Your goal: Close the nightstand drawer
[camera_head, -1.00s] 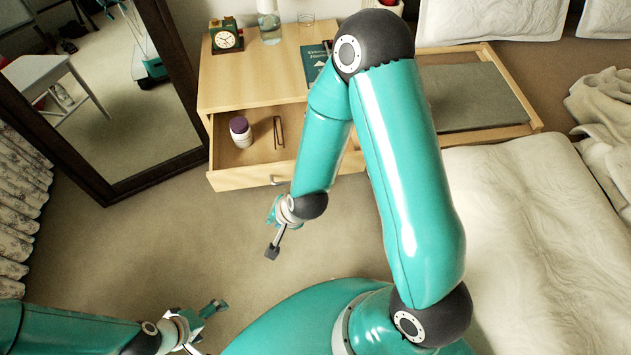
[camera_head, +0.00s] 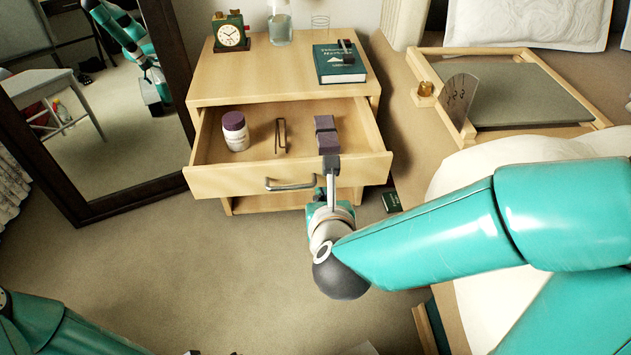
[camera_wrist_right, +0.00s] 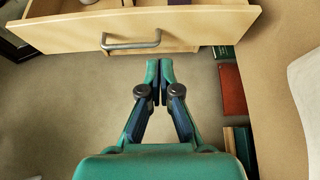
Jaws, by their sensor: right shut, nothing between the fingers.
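The wooden nightstand (camera_head: 290,84) stands against the back wall. Its upper drawer (camera_head: 225,181) is pulled out, with a metal bar handle (camera_head: 290,184) on its front. The handle also shows in the wrist view (camera_wrist_right: 131,44). My right gripper (camera_head: 321,192) is in front of the drawer's right half, mostly hidden by my own wrist parts in the head view. Contact does not show. Only part of my left arm shows at bottom left.
The drawer holds a white bottle (camera_head: 236,136), a brown clip-like item (camera_head: 280,136) and a dark purple block (camera_head: 326,133). A clock (camera_head: 231,34), a glass and a book (camera_head: 339,68) are on top. A mirror stands left; the bed is right. Floor in front is clear.

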